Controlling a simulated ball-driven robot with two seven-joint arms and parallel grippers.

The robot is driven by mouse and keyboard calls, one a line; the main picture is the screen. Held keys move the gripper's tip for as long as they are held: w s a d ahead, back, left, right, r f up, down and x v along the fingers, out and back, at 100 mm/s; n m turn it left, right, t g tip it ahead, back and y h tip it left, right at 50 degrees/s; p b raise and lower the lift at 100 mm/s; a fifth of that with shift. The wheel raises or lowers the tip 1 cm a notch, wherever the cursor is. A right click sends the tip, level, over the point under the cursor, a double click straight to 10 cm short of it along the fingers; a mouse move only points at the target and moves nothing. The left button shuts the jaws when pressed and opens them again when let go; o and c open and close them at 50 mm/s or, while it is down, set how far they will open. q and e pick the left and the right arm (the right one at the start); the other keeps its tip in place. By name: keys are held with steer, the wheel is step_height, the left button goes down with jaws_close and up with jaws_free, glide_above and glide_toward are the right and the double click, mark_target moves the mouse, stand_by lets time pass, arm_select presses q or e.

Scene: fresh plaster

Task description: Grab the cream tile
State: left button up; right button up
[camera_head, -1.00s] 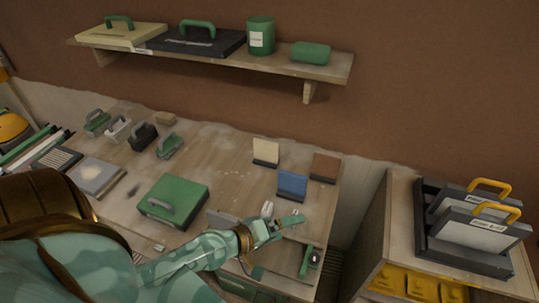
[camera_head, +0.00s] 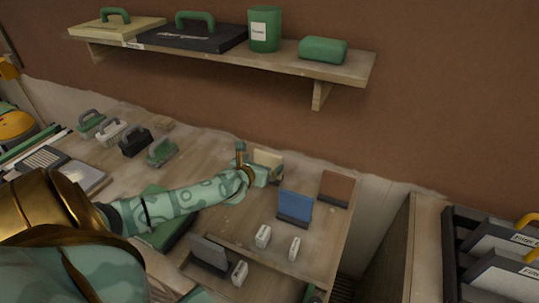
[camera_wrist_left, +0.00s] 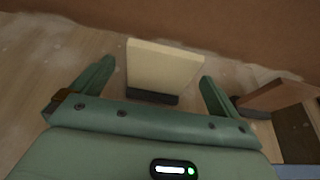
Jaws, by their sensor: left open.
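The cream tile (camera_head: 268,157) stands upright at the back of the wooden bench, partly hidden behind my left gripper (camera_head: 258,168). In the left wrist view, the cream tile (camera_wrist_left: 164,66) rises from a dark base (camera_wrist_left: 152,97). There my left gripper (camera_wrist_left: 156,74) is open, with one finger to each side of the tile and a visible gap on both sides. I cannot tell how far the fingertips reach along the tile's depth. My right gripper is not in view.
A blue tile (camera_head: 295,206) and a brown tile (camera_head: 333,187) stand to the right of the cream one. Small white blocks (camera_head: 263,236) and a grey tile (camera_head: 209,252) are nearer the front. A shelf (camera_head: 340,70) overhangs the back. Handled tools (camera_head: 135,142) stand at left.

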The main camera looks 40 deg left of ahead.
mark_target(267, 161)
arm_select(q)
steer(key=shift+x, duration=0.8)
steer(key=b+x, duration=0.1)
steer(key=x, duration=0.1)
steer(key=b+x, duration=0.1)
steer(key=x, duration=0.2)
steer(key=shift+d+f+b, duration=0.2)
steer(key=shift+d+b, duration=0.05)
steer(key=shift+b, duration=0.05)
steer(key=shift+w, duration=0.15)
steer(key=shift+r, duration=0.1)
steer(key=c, duration=1)
